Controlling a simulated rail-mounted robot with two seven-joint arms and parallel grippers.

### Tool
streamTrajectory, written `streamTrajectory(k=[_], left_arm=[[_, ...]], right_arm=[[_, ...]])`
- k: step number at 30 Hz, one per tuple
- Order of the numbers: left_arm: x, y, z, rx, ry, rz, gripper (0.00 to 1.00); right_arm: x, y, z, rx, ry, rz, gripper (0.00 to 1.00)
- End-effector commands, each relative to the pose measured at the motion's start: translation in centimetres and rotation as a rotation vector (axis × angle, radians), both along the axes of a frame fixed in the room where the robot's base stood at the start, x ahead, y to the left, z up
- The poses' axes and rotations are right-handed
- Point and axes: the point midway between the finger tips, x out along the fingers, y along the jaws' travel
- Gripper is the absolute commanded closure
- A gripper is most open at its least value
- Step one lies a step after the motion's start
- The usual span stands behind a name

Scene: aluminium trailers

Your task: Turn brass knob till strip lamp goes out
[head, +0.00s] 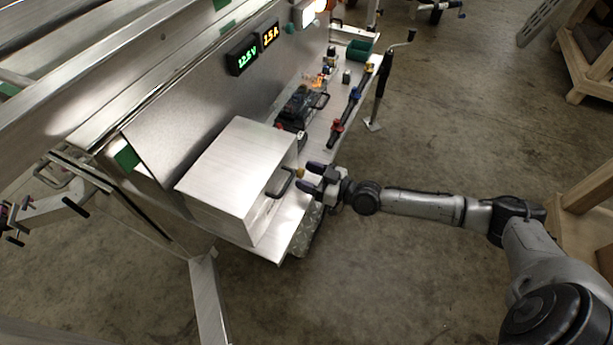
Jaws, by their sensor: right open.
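A small brass-coloured knob (300,172) shows at the front of a brushed metal box (237,165), beside the box's dark handle (281,186). My right gripper (307,178) is open, with its dark fingertips pointing left at the knob, one on either side of it in the picture. I cannot tell whether the fingers touch it. A bright lamp (319,6) glows at the top edge, partly cut off; its full shape is hidden. My left gripper is not in view.
Two lit displays, a green one (247,57) and an amber one (271,36), sit on the upright panel. The shelf behind the box holds a battery-like block (296,106), coloured fittings and a green bin (359,49).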

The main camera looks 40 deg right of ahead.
Motion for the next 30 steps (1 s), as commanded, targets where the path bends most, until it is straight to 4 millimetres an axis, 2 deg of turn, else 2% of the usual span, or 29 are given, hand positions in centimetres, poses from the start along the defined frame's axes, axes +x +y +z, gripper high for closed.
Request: streamTrajectory(k=[13,28,30], left_arm=[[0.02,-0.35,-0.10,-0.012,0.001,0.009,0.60],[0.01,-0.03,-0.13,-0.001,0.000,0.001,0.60],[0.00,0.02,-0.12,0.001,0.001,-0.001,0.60]], right_arm=[[0.52,0.28,-0.01,0.001,0.001,0.001,0.44],[0.50,0.26,-0.02,0.000,0.001,0.001,0.92],[0.50,0.26,-0.01,0.002,0.002,0.001,0.92]])
